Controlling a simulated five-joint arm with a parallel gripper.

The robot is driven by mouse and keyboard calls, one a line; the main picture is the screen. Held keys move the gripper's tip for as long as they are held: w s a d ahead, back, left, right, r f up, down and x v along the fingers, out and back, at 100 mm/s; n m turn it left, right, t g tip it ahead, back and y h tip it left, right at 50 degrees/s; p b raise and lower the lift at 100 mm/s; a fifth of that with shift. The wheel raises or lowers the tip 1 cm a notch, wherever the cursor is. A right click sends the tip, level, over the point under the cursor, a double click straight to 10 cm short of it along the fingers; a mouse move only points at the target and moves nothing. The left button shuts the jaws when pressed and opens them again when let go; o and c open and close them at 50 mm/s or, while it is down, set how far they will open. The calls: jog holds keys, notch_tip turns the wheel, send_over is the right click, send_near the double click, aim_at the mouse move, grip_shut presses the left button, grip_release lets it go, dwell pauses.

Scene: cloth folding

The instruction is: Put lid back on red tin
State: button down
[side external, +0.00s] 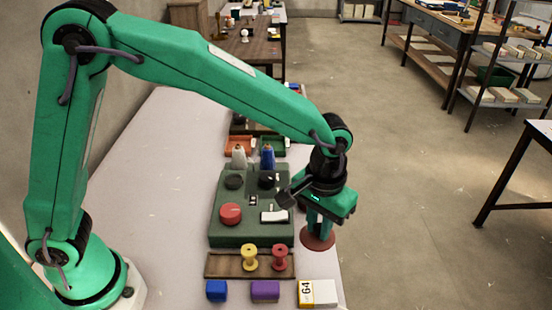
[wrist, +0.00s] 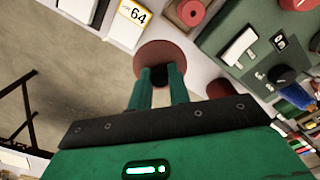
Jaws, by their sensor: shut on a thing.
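A dark red round lid (side external: 318,242) hangs under my gripper (side external: 319,226) near the table's right edge in the side view. In the wrist view the lid (wrist: 156,49) is a flat disc, and my gripper (wrist: 162,80) is shut on its small dark knob (wrist: 163,76).
In front are a brown rack (side external: 222,265) with yellow and red spools, blue and purple blocks, and a white box marked 64 (side external: 318,292). The left tabletop (side external: 150,170) is clear.

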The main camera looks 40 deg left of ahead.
jog(key=w+a+r+n, duration=0.3)
jog(key=w+a+n, duration=0.2)
jog(key=w+a, duration=0.8)
jog(key=shift+w+a+r+n, duration=0.2)
jog(key=shift+w+r+n, duration=0.15)
jog(key=shift+w, duration=0.65)
jog(key=shift+f, duration=0.25)
jog(key=shift+f, duration=2.95)
jog(key=shift+f, duration=0.15)
jog(key=c, duration=0.7)
grip_release()
jog(key=shift+c, duration=0.2)
